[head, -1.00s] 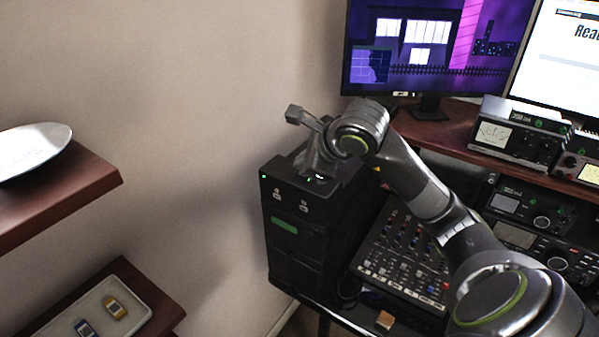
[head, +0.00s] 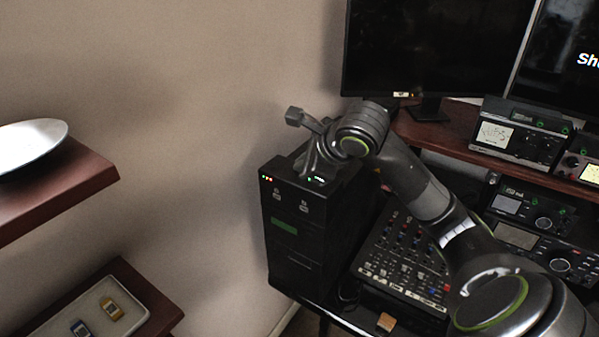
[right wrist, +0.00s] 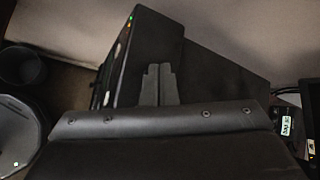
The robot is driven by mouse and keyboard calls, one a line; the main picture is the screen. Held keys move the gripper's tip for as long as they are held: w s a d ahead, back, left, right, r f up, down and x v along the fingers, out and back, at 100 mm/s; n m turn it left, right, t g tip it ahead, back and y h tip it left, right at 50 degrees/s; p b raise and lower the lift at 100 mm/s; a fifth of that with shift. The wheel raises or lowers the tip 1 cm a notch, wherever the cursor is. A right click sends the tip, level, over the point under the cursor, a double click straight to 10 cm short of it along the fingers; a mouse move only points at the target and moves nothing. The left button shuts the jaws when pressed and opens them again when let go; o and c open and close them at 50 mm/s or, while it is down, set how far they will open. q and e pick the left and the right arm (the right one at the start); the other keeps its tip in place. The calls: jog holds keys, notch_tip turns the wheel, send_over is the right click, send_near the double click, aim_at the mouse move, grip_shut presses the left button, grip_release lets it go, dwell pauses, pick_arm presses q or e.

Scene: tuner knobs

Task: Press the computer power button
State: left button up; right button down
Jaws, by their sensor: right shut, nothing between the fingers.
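The black computer tower (head: 293,245) stands against the wall, left of the mixer, in the head view. Small red and green lights show at its top front corner, and a green light and pale marks show on top near my gripper. My right gripper (head: 312,172) is shut and empty, pointing down at the tower's top. Its shut fingers (right wrist: 158,84) lie over the tower (right wrist: 150,40) in the right wrist view. The power button cannot be made out; the gripper may cover it. I cannot tell whether the fingertips touch the top. My left gripper is not in view.
A mixer (head: 405,262) sits right of the tower. Radio units (head: 520,136) and two monitors (head: 435,50) stand behind and to the right; the left monitor is dark. Wooden shelves (head: 75,180) with a white dish (head: 32,146) are at the left. The wall between is clear.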

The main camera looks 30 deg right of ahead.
dwell(0.3)
jog(key=shift+r, duration=0.7)
jog(key=shift+r, duration=0.1)
jog(key=shift+r+p, duration=1.45)
jog(key=shift+r, duration=1)
jog(key=shift+f, duration=0.1)
